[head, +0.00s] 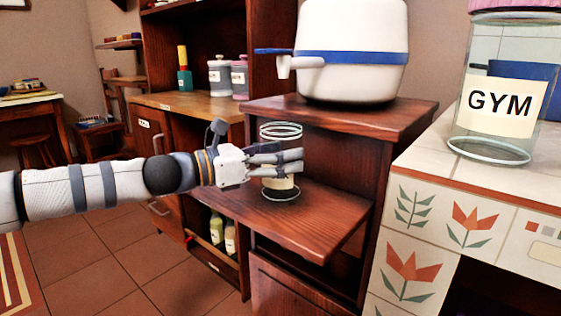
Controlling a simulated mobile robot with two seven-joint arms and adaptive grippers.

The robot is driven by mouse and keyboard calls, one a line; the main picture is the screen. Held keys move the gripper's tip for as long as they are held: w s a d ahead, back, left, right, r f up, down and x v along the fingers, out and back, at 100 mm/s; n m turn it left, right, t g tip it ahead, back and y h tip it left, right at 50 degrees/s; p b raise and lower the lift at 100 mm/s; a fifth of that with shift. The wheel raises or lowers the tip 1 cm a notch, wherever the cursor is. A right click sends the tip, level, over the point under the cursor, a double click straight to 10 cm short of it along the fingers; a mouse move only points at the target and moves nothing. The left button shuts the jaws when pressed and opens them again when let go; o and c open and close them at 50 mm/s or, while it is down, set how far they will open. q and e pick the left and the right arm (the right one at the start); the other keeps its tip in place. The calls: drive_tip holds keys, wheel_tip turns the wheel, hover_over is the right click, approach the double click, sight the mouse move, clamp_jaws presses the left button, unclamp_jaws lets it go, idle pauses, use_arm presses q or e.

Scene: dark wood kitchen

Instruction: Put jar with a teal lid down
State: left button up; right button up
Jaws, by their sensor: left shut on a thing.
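A clear glass jar (281,134) with a pale label stands upright at the lower wooden shelf (315,222). Its rim shows a faint greenish-white tint; I cannot make out a solid teal lid. My left gripper (291,162) reaches in from the left and is shut on this jar around its middle. The fingers hide part of the jar and its label. The jar's base appears at the shelf surface, but I cannot tell whether it is touching. My right gripper is not in view.
A white appliance with a blue band (350,57) sits on the higher shelf behind. A large GYM jar (497,140) stands on the tiled counter (420,160) at right. The lower shelf's front right is clear.

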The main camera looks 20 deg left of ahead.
use_arm(q)
drive_tip(key=shift+f, duration=0.1)
drive_tip(key=o, duration=1.5)
drive_tip(key=shift+o, duration=0.2)
drive_tip(key=p+v, duration=0.3)
drive_tip(key=v, duration=0.8)
drive_tip(key=shift+a, duration=0.1)
drive_tip(key=shift+s+a, duration=0.3)
drive_tip(key=shift+s, duration=0.05)
